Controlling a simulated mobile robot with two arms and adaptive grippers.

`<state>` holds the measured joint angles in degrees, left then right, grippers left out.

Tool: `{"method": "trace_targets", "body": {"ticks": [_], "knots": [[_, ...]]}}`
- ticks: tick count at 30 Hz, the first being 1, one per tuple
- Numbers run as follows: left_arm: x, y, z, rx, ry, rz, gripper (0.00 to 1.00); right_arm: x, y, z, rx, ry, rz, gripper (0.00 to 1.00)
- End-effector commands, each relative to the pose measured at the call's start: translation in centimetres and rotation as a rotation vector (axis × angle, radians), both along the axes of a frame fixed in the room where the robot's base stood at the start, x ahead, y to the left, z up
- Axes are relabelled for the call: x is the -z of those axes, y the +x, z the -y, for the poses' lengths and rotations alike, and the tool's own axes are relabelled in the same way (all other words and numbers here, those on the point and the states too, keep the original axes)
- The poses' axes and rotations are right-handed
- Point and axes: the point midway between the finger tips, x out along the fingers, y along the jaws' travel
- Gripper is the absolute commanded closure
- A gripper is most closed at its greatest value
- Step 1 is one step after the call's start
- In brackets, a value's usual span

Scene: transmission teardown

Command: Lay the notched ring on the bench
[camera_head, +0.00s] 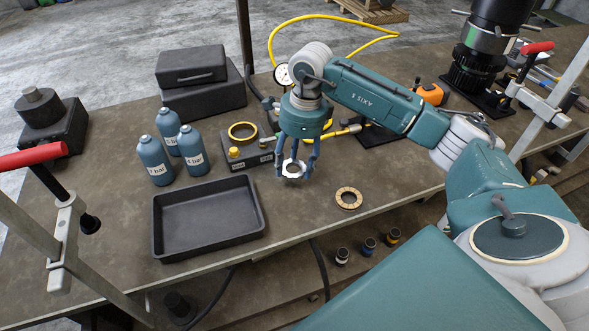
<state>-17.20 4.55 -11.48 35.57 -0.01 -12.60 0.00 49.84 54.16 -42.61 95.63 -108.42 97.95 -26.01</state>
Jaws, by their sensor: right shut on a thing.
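My right gripper (293,168) points down over the middle of the bench (310,215). Its fingers are shut on a pale metal notched ring (293,175), which has an uneven, toothed outline and an open centre. I cannot tell how far the ring is above the bench top. My left gripper is not in view.
A brass ring (349,206) lies on the bench right of the gripper. An empty black tray (207,248) lies to the left, with several blue bottles (155,160) behind it. A dark block with a yellow ring (242,131) stands behind the gripper. Bench between tray and brass ring is clear.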

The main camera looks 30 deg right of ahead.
Motion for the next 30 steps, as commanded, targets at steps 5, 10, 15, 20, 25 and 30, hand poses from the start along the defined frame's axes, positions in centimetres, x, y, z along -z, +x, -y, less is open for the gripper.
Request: {"method": "trace_targets", "body": {"ticks": [5,10,15,20,25,30], "knots": [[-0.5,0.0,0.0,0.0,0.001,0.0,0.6,1.3,-0.1,0.0,0.0,0.0,-0.002,0.84],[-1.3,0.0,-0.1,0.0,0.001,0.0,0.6,3.6,0.0,-0.1,0.0,0.001,-0.001,0.84],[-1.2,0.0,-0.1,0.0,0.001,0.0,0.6,4.0,0.0,-0.1,-0.001,0.001,0.003,0.84],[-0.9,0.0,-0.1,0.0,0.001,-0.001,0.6,4.2,0.0,0.0,-0.001,0.001,0.002,0.84],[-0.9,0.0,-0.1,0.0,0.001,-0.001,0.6,4.3,0.0,0.0,0.0,0.001,0.001,0.29],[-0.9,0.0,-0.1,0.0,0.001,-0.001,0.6,4.3,0.0,0.0,0.0,0.0,0.0,0.29]]}}
